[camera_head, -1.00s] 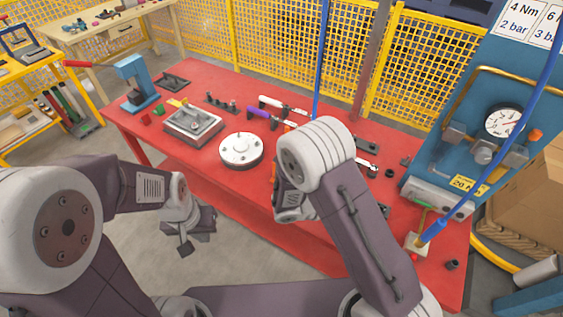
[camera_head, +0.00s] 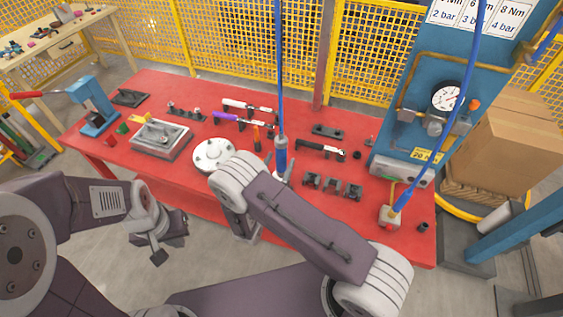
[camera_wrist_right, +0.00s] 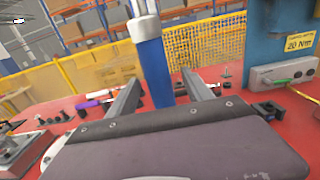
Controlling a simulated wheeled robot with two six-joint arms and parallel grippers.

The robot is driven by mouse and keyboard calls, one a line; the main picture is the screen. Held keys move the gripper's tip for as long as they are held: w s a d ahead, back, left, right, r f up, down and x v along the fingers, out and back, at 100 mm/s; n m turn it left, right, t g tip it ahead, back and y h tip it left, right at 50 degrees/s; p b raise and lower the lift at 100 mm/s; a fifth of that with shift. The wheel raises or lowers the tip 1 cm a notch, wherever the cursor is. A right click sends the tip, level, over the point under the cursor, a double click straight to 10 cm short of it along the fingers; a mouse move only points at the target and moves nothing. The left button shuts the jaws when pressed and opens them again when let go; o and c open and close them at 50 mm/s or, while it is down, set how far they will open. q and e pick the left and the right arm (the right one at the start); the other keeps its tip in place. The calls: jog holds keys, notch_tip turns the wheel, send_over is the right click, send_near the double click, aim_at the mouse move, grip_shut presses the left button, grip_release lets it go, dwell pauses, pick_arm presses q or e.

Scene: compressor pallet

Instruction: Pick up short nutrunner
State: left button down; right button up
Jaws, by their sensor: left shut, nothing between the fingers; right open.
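A blue cylindrical tool (camera_head: 281,155) hangs upright on a blue hose above the red table; it looks like a nutrunner. In the right wrist view its blue body (camera_wrist_right: 154,70), with a silver part above, stands between the fingers. My right gripper (camera_wrist_right: 160,92) is open, with a finger on each side; I cannot tell whether either touches. In the head view my right wrist hides most of this gripper. A second blue hosed tool (camera_head: 402,202) is at the table's right end; I cannot tell which is the short one. My left gripper (camera_head: 158,256) is shut and empty, in front of the table.
The red table (camera_head: 320,205) holds a round white plate (camera_head: 212,154), a grey fixture block (camera_head: 161,139), a purple-handled tool (camera_head: 232,118), a black-and-white tool (camera_head: 318,148) and several black holders (camera_head: 332,185). A blue gauge panel (camera_head: 425,130) stands at the right.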

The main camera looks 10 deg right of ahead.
jog(key=shift+w+d, duration=0.15)
jog(key=shift+w, duration=0.25)
jog(key=p+x, duration=0.1)
jog(key=x, duration=0.1)
jog(key=p+x, duration=0.1)
jog(key=x, duration=0.2)
jog(key=shift+f, duration=0.2)
jog(key=c, duration=0.9)
grip_shut()
jog(key=shift+r, duration=0.1)
